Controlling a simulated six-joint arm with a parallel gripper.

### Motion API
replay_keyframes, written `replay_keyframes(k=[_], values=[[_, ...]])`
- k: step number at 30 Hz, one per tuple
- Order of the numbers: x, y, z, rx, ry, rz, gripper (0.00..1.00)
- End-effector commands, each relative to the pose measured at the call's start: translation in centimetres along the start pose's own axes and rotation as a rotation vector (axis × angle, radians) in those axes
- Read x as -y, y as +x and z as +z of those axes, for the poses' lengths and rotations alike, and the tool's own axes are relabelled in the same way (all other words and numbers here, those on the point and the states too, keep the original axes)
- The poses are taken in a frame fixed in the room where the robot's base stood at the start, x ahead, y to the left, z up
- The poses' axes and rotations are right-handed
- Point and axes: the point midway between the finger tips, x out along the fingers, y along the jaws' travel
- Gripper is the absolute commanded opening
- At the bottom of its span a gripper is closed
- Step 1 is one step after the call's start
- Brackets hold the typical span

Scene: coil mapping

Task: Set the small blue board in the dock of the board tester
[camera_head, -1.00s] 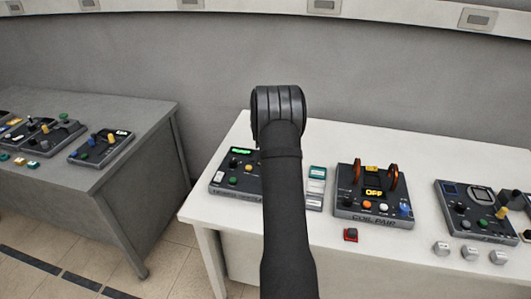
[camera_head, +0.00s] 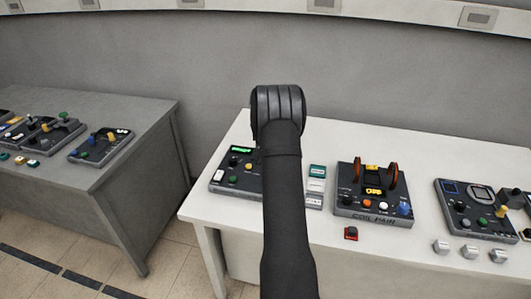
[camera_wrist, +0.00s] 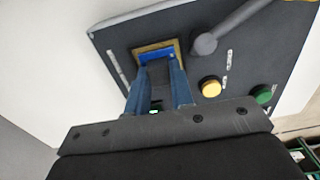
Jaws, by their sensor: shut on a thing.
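In the wrist view, the small blue board (camera_wrist: 155,54) shows as a blue patch inside the gold-rimmed dock (camera_wrist: 139,48) of the dark board tester (camera_wrist: 115,40). My gripper (camera_wrist: 163,64) is shut on the board, with its fingertips at the dock. The fingers and a dark part between them hide much of the board, so I cannot tell whether it lies flat or fully down. In the head view, my arm hides the gripper, the dock and the right part of the tester (camera_head: 222,180), whose green display is lit.
A grey lever (camera_wrist: 235,28), a yellow button (camera_wrist: 211,86) and a green button (camera_wrist: 262,94) are right of the dock. Labelled blocks (camera_head: 316,185) stand right of the tester. The coil-pair device (camera_head: 350,208) and another panel (camera_head: 455,220) are farther right.

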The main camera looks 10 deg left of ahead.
Motion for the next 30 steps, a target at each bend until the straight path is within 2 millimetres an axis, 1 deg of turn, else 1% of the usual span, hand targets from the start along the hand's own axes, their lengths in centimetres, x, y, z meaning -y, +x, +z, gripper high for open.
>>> replay_keyframes(k=[10,11,12,14,20,23,24,30], values=[[-0.01,0.01,0.0,0.0,0.0,0.0,0.0],[0.0,0.01,-0.01,0.0,0.0,0.0,0.27],[0.0,0.01,-0.01,0.0,0.0,0.0,0.35],[-0.01,0.0,0.0,0.0,0.0,0.0,0.46],[0.0,0.0,-0.01,0.0,0.0,0.0,0.46],[0.0,0.01,0.0,0.0,0.0,0.0,0.64],[0.0,0.01,0.0,0.0,0.0,0.0,0.68],[0.0,0.01,0.0,0.0,0.0,0.0,0.68]])
